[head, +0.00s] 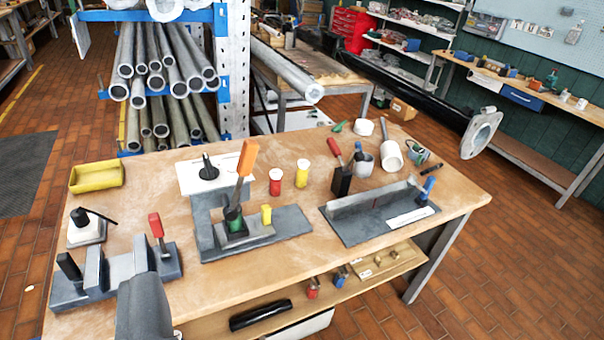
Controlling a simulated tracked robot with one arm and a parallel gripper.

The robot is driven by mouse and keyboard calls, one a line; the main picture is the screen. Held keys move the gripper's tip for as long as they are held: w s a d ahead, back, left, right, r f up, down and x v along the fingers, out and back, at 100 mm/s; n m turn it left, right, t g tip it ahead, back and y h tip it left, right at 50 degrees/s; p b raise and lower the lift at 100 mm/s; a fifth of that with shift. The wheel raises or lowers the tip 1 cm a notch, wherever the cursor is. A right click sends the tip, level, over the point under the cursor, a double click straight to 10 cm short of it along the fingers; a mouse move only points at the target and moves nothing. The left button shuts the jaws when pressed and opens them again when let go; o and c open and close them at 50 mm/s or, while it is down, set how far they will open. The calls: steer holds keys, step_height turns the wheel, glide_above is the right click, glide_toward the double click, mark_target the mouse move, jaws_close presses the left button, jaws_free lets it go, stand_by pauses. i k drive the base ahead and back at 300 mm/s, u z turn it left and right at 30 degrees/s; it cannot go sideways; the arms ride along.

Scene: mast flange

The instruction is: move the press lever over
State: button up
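The press (262,237) stands on the middle of the workbench, with a flat grey base plate. Its lever (246,160) has an orange handle and stands nearly upright, leaning slightly right at the top. The lever's foot is at a dark and green block (235,222) on the plate. A small yellow piece (266,214) stands just right of the lever. I see no gripper fingers in the head view. A grey rounded shape rises from the bottom edge at the left; I cannot tell whether it is part of my arm. Nothing visible touches the lever.
A clamp fixture with a red handle (156,224) is at the bench's left front. A yellow tray (97,176) is behind it. Red (275,182) and yellow (302,173) cups stand behind the press. A grey angled fixture (380,212) is right. A flanged black pole (430,104) juts in.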

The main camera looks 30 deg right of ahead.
mark_target(249, 150)
steer(key=k, duration=0.55)
steer(key=u, duration=0.1)
steer(key=i, duration=1.6)
steer(key=z, duration=0.7)
